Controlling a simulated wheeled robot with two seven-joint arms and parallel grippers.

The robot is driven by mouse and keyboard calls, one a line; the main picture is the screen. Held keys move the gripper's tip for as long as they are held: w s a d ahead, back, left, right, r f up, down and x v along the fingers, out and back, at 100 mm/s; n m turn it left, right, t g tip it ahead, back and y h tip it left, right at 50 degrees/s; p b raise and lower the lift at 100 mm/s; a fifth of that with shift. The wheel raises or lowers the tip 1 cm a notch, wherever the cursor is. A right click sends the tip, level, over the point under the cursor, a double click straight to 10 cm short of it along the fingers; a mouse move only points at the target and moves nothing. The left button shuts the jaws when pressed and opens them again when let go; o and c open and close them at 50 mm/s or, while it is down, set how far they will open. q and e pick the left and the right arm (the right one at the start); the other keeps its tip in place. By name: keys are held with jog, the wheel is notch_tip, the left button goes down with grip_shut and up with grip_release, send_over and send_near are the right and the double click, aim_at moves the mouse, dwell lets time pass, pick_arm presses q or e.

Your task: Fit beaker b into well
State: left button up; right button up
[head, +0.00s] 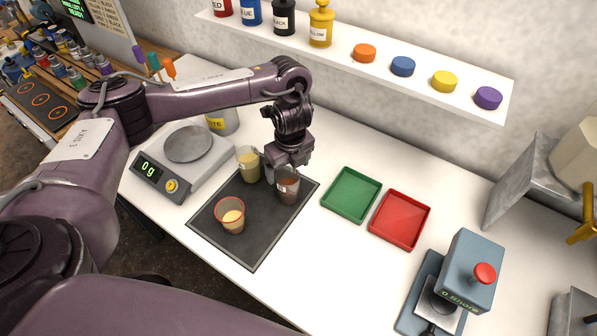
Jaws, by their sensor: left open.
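Three clear beakers stand on the dark square mat (262,241). One beaker (288,192) at the mat's right holds something brown and has a small label. Another beaker (249,166) at the back holds something pale yellow. I cannot read which one is beaker b, and I cannot make out a well. My left gripper (287,172) is open and points down at the top of the brown beaker; its fingertips are partly hidden. My right gripper is not in view.
A scale (166,170) reading 0 g stands left of the mat. A green tray (350,216) and a red tray (425,237) lie to the right. A device with a red button (484,273) stands front right. A shelf (433,99) with bottles and coloured lids hangs behind.

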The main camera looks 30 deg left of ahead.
aim_at(288, 178)
pick_arm(q)
jog(key=shift+w+a+f, duration=0.15)
jog(key=shift+w+f, duration=0.15)
jog(key=shift+f, duration=0.25)
jog(key=f, duration=0.5)
jog(key=shift+w+a+f+p, duration=0.1)
jog(key=shift+a+f+p, duration=0.15)
jog(key=shift+f+p, duration=0.1)
jog(key=shift+w+f, duration=0.1)
jog(key=shift+f, duration=0.15)
jog(key=c, duration=1.2)
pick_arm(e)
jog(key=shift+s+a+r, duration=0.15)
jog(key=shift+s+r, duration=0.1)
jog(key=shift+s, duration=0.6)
pick_arm(q)
jog(key=shift+r, duration=0.25)
